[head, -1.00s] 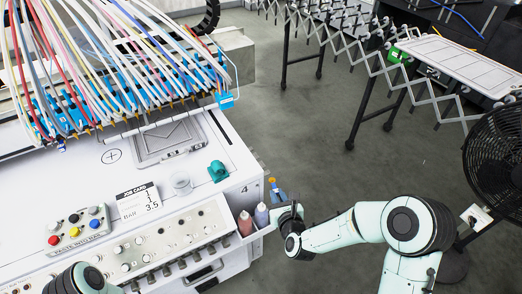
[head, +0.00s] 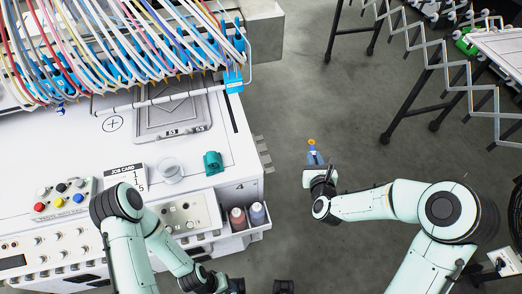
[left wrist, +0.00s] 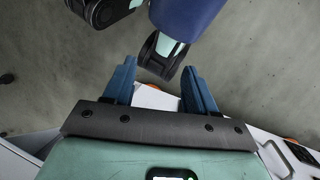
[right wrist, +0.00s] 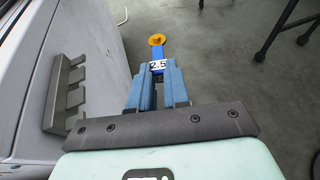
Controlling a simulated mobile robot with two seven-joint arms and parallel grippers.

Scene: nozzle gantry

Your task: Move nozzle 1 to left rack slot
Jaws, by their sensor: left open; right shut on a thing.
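A nozzle (head: 312,154) with a blue body and an orange round end is in my right gripper (head: 317,170). In the right wrist view this nozzle (right wrist: 157,52) carries a "2.5" label, and the blue fingers (right wrist: 156,76) are shut on it. It is over open floor, right of the machine. A grey slotted rack (head: 264,154) sticks out from the machine's right side. In the right wrist view the rack (right wrist: 66,92) is left of the nozzle, apart from it, and its slots look empty. My left gripper (left wrist: 160,88) is open and empty, low by the machine's front.
The gantry's blue holders (head: 234,80) hang under coloured tubes. A teal part (head: 212,163), a white dish (head: 171,170) and a partly covered job card (head: 125,174) are on the machine top. Two bottles (head: 257,213) stand in a side tray.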

